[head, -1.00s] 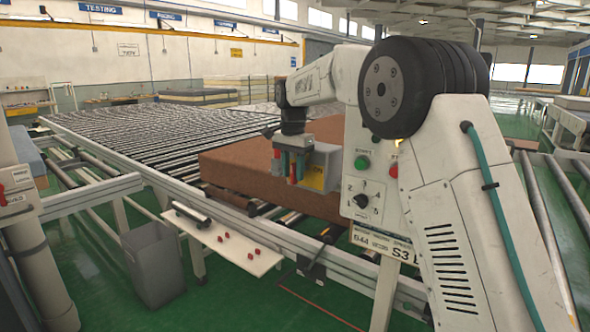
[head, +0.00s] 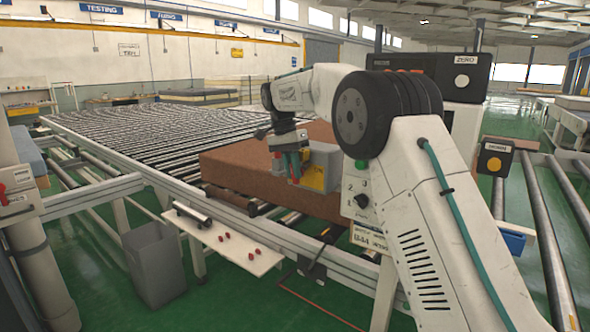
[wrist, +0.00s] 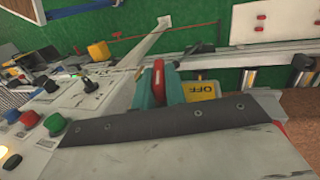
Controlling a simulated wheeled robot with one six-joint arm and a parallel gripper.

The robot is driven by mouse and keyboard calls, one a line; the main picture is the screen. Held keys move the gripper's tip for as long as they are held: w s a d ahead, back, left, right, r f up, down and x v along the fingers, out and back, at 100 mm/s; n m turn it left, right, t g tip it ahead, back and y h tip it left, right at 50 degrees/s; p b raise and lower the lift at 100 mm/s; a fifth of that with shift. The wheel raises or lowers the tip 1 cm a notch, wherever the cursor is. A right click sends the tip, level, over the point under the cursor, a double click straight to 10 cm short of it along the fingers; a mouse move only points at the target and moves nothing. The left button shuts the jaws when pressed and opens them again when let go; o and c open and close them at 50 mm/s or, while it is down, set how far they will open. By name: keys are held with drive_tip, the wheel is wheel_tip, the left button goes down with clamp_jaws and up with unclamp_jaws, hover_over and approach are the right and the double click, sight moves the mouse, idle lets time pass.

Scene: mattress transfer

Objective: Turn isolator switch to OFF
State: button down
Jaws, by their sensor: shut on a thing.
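The isolator switch is a grey box with a yellow plate (head: 313,177), to the right of my gripper in the head view. In the wrist view the yellow plate (wrist: 203,90) shows the word OFF upside down. My gripper (head: 292,167) has teal fingers and is at the left side of the box. In the wrist view my gripper (wrist: 160,84) is shut on the red handle (wrist: 158,73), which shows between the fingers. Part of the handle and the switch face are hidden by the fingers and wrist.
A control panel with knobs and coloured buttons (wrist: 55,124) is close on the left in the wrist view. A brown mattress block (head: 235,168) lies on the roller conveyor (head: 130,135) behind the switch. A white shelf (head: 228,240) with red pieces is in front.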

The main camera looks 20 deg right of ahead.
drive_tip(key=shift+w+a+g+h, duration=0.15)
drive_tip(key=shift+w+g+h, duration=0.1)
drive_tip(key=shift+g+h, duration=0.7)
drive_tip(key=shift+g, duration=0.25)
drive_tip(key=c, duration=1.4)
unclamp_jaws()
drive_tip(key=shift+c, duration=0.2)
